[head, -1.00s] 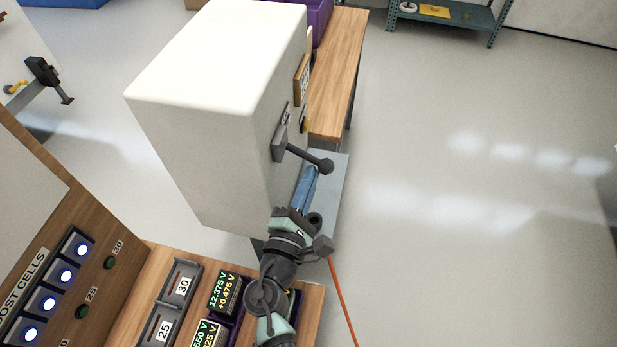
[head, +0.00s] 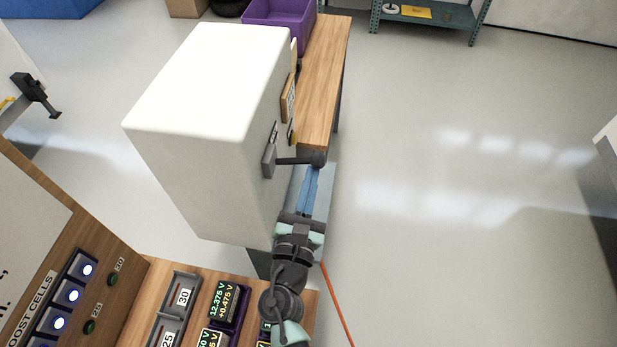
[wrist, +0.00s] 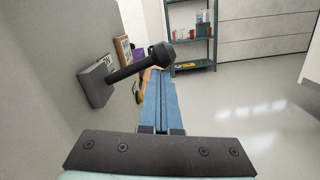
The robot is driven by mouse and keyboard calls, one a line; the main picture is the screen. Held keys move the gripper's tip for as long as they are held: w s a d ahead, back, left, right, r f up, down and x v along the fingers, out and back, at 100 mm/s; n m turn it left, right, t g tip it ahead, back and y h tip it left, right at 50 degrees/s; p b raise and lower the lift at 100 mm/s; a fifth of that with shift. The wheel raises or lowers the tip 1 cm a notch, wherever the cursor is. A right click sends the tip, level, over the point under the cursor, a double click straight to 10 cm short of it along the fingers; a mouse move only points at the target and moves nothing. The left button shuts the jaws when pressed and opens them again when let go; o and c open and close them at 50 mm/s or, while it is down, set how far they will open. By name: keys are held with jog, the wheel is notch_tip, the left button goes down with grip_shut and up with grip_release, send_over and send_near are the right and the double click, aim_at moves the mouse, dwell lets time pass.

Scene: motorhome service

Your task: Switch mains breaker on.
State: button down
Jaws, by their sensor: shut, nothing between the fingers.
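The mains breaker is a dark grey block (head: 269,160) on the side of a big white cabinet (head: 205,130), with a lever (head: 296,160) sticking out and ending in a dark knob. In the wrist view the breaker block (wrist: 96,83) and its knobbed lever (wrist: 130,69) are at upper left. My gripper (head: 311,172) has blue fingers, shut and empty, pointing along the cabinet side toward the lever's knob. In the wrist view the fingertips (wrist: 158,78) appear just below the knob (wrist: 161,55). I cannot tell whether they touch it.
A wooden bench (head: 325,85) with a purple bin (head: 277,13) stands behind the cabinet. A shelf rack (head: 425,18) is at the back. An orange cable (head: 337,305) runs down beside my arm. A wooden panel with displays (head: 226,300) is in front. Open floor lies to the right.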

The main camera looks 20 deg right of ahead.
jog(key=shift+r+n+p, duration=0.3)
jog(key=shift+r+n, duration=0.25)
jog(key=shift+n, duration=0.05)
jog(key=shift+r, duration=0.3)
jog(key=shift+w+r, duration=0.1)
notch_tip(320, 180, down, 5)
jog(key=b, duration=0.5)
jog(key=b+v, duration=0.1)
jog(key=v, duration=0.9)
jog(key=shift+s+a+r, duration=0.25)
jog(key=shift+a+r, duration=0.1)
jog(key=shift+r, duration=0.1)
